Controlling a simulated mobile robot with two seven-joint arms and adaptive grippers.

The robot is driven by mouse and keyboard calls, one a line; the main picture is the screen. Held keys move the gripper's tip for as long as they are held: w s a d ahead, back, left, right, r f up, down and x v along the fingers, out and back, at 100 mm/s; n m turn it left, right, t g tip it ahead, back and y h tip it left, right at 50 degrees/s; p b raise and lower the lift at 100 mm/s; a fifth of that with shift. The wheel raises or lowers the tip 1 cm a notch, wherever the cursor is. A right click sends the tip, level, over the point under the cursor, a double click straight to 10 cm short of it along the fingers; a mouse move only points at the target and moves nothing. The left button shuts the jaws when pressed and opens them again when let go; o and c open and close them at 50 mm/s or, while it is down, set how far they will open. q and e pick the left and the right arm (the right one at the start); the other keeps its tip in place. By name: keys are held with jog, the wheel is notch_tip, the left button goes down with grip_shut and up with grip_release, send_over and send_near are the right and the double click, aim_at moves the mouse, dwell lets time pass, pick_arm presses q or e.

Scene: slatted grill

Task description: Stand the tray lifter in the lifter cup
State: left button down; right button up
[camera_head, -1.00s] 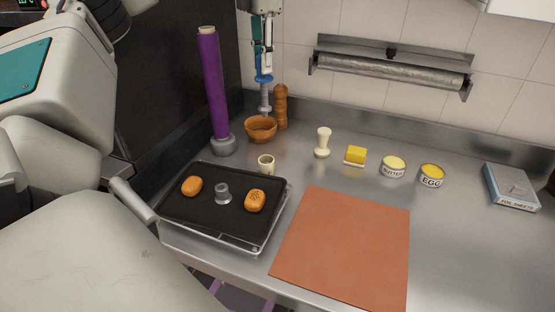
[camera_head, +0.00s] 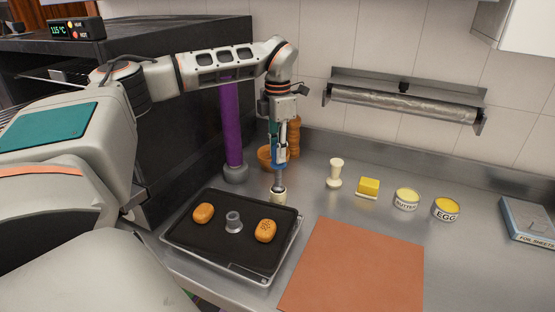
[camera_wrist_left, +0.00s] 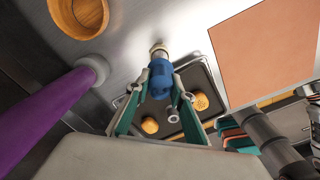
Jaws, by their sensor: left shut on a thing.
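A wooden bowl (camera_head: 264,156), a pepper mill (camera_head: 294,137) and a purple roll (camera_head: 232,135) stand behind. An orange mat (camera_head: 355,266) lies right.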

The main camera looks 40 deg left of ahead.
pick_arm(q)
jog(key=shift+f, duration=1.6)
jog(key=c, duration=1.8)
grip_release()
jog(key=shift+o, duration=0.2)
notch_tip(320, 180, up, 12)
jog(key=shift+a+r, duration=0.1)
